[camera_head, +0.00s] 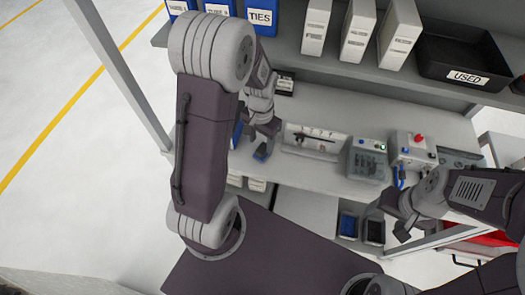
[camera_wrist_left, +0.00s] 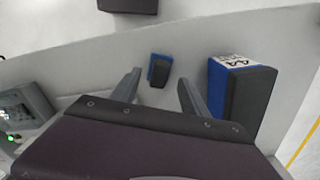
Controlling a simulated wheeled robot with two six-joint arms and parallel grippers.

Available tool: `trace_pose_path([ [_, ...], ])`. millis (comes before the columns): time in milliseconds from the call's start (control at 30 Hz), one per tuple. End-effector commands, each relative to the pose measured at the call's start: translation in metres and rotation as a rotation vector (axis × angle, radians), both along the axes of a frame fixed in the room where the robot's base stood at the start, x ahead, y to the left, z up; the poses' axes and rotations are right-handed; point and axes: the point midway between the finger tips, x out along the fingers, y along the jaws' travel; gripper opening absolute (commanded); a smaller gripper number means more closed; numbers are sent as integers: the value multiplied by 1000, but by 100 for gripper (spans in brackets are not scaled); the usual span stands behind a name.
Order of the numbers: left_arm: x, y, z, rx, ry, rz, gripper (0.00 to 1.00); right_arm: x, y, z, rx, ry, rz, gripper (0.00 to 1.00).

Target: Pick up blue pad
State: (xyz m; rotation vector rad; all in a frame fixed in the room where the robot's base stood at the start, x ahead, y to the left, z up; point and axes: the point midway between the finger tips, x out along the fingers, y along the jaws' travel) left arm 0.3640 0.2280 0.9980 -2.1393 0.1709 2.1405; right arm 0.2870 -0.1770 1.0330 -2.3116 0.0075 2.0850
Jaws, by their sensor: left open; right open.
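A small blue pad (camera_wrist_left: 152,70) with a dark piece on its right side lies on the grey work surface in the left wrist view. My left gripper (camera_wrist_left: 158,88) is open and empty there, with its two fingers apart on either side of the line to the pad, which shows beyond the fingertips. My right gripper (camera_head: 388,218) is open and empty at the lower right, in front of the bench.
A blue and black labelled box (camera_wrist_left: 235,93) stands right of my left fingers. The bench holds a grey control box (camera_head: 368,160) and a box with a red button (camera_head: 414,148). A shelf with white binders (camera_head: 357,30) and a black tray (camera_head: 466,62) is above.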

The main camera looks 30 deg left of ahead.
Motion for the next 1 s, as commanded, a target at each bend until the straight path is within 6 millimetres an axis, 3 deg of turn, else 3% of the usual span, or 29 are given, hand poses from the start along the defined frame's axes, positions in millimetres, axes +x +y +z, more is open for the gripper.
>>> trace_pose_path([
  [300,5,0,-46,0,4,0,53,0,0,4,0,0,0,67],
  [567,6,1,-52,0,-1,0,53,0,0,4,0,0,0,67],
  [767,6,1,-51,0,0,0,3,0,0,4,0,0,0,67],
  [1000,6,1,-51,0,-1,0,0,0,0,4,0,0,0,67],
])
